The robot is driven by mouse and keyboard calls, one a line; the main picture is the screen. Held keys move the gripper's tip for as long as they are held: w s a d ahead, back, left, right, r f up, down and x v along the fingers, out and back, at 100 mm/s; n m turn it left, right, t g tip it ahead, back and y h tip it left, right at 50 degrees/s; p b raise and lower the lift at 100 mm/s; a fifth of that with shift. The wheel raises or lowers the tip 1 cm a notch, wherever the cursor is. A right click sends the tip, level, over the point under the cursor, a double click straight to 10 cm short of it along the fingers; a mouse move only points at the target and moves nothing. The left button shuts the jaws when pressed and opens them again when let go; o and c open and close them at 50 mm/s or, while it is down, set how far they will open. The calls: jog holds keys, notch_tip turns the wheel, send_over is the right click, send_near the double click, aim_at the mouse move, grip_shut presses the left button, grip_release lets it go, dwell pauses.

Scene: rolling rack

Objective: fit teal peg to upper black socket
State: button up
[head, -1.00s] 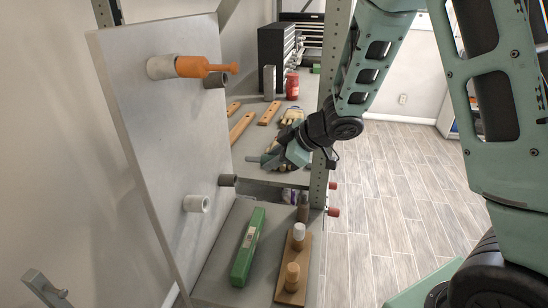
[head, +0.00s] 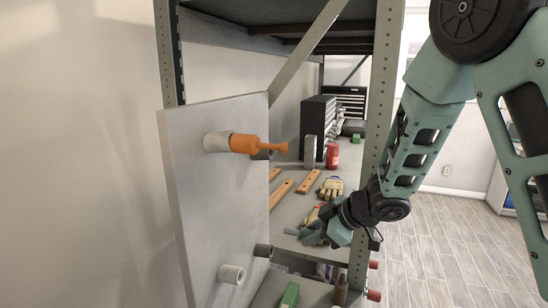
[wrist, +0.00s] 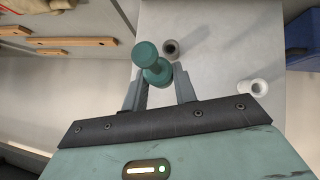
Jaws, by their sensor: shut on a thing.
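The grey board (head: 215,190) carries an upper black socket (head: 262,155), largely hidden behind the orange peg (head: 255,145). That orange peg sits in the upper white socket (head: 217,141). A lower black socket (head: 263,250) and an empty lower white socket (head: 231,273) are beneath. My gripper (head: 314,236) is shut on the teal peg (head: 291,231), right of the board and slightly above the lower black socket. In the wrist view the teal peg (wrist: 149,61) is between my fingers, its knobbed end beside a black socket (wrist: 171,48), apparently the lower one. An empty white socket (wrist: 257,87) also shows.
A rack post (head: 375,120) stands just beside my arm. Wooden bars (head: 282,193), gloves (head: 331,187), a red can (head: 332,156) and a black drawer cabinet (head: 318,122) are on the shelf behind. A green block (head: 289,295) lies below.

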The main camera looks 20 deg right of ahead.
notch_tip(320, 180, up, 22)
jog(key=s+d+n+t+h+p, duration=0.2)
jog(key=n+t+p, duration=0.1)
jog(key=shift+s+d+h, duration=0.3)
jog(key=shift+h, duration=0.1)
jog(key=shift+p, duration=0.35)
jog(key=shift+w+a+f+b, duration=0.2)
jog(key=shift+w+a, duration=0.35)
jog(key=shift+a, duration=0.2)
jog(key=shift+w+a+f+b, duration=0.15)
jog(key=shift+w+a, duration=0.35)
jog(key=shift+a, duration=0.25)
jog(key=shift+w+a+f+b, duration=0.1)
jog(key=shift+w+a+b, duration=0.1)
jog(key=shift+w+a, duration=0.45)
jog(key=shift+a, duration=0.25)
jog(key=shift+w+a+f, duration=0.25)
jog(key=shift+w+a, duration=0.4)
jog(key=shift+a, duration=0.2)
jog(key=shift+w+a+b, duration=0.2)
jog(key=shift+a+b, duration=0.1)
